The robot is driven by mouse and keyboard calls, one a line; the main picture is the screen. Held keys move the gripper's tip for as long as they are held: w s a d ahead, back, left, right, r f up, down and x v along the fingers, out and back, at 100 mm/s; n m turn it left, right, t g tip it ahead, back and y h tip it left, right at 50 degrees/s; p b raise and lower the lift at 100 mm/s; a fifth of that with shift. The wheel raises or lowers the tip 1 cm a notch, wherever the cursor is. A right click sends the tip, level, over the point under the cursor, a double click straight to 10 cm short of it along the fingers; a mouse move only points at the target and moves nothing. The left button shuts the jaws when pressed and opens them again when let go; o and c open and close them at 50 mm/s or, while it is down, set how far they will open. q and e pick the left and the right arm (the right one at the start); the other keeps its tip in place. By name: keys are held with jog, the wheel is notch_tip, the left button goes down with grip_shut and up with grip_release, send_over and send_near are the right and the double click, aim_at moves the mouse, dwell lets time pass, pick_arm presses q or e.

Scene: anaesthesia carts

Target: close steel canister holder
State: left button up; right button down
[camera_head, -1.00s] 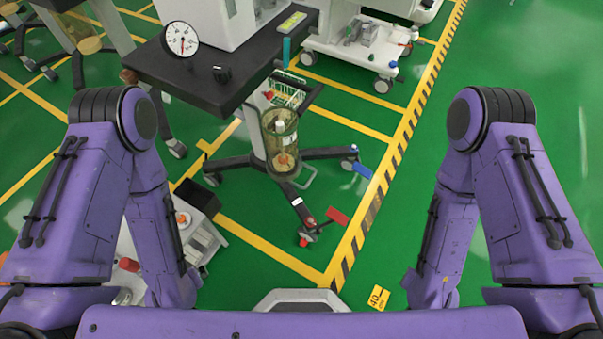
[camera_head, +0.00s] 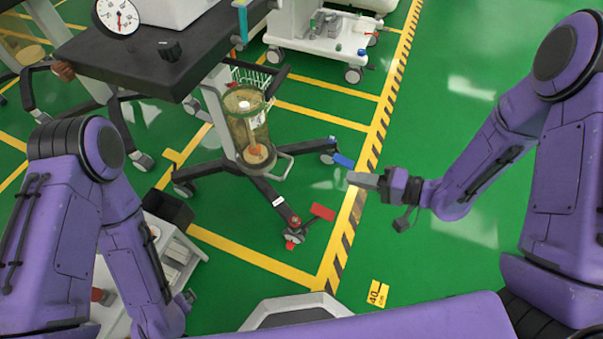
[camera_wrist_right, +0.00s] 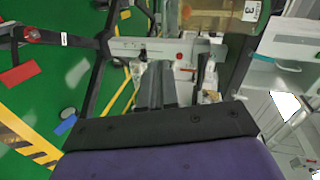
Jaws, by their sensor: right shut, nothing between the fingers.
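A clear yellowish canister (camera_head: 247,122) stands upright on the cart's post, under the dark tabletop, in the head view. A grey metal loop (camera_head: 284,164) sticks out low on its right side; I take it as part of the steel holder, but cannot tell how far open the holder is. My right gripper (camera_head: 356,180) is shut and empty, to the right of the canister and clear of it, above the floor. Its fingers (camera_wrist_right: 157,84) point toward the cart parts in the right wrist view.
The dark tabletop (camera_head: 150,50) with a round gauge (camera_head: 117,16) overhangs the canister. Dark wheeled cart legs (camera_head: 272,196) spread below, with a red tag (camera_head: 322,212) near one. A white cart (camera_head: 325,38) stands behind. Green floor to the right is free.

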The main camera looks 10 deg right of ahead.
jog(key=m+b, duration=0.1)
jog(key=b, duration=0.1)
send_near(289, 169)
jog(key=shift+g+y, duration=0.3)
jog(key=x, duration=0.6)
jog(key=shift+w+a+f, duration=0.15)
jog(key=shift+w+f, duration=0.1)
jog(key=shift+w, duration=0.15)
pick_arm(q)
notch_tip(289, 169, down, 2)
jog(key=shift+f, duration=0.1)
